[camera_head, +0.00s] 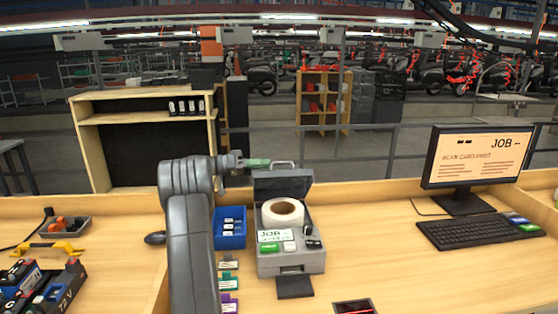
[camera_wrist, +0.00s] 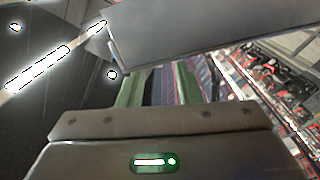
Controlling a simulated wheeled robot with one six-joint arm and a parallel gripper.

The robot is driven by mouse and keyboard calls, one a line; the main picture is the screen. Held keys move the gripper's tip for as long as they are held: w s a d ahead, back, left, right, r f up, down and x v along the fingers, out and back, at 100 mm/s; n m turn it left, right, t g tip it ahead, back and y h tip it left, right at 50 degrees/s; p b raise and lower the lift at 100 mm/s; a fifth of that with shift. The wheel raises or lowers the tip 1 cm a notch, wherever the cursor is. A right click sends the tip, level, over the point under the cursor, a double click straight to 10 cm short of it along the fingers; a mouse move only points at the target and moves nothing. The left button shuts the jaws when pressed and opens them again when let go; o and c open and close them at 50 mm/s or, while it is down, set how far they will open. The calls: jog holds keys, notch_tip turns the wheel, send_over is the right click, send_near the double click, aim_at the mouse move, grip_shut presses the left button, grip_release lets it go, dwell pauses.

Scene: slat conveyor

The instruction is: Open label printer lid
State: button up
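The grey label printer (camera_head: 305,262) stands on the wooden desk. Its lid (camera_head: 283,187) is raised, standing up at the printer's back, with a handle at its top edge. A white label roll (camera_head: 282,213) shows inside the uncovered body. My gripper (camera_head: 262,163) is at the lid's upper left, close to its top edge; I cannot tell whether it touches. In the wrist view, the green fingers of my gripper (camera_wrist: 159,82) stand apart with a gap and nothing held between them. A dark grey panel, likely the lid (camera_wrist: 210,32), crosses just beyond the fingertips.
A blue bin (camera_head: 230,240) stands left of the printer, with small tagged items in front. A monitor (camera_head: 474,160) and keyboard (camera_head: 475,231) are at the right. Battery packs (camera_head: 40,287) lie at the far left.

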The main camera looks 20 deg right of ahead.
aim_at(279, 163)
jog(key=p+x, duration=0.1)
jog(key=x, duration=0.5)
jog(key=shift+c, duration=0.4)
grip_shut()
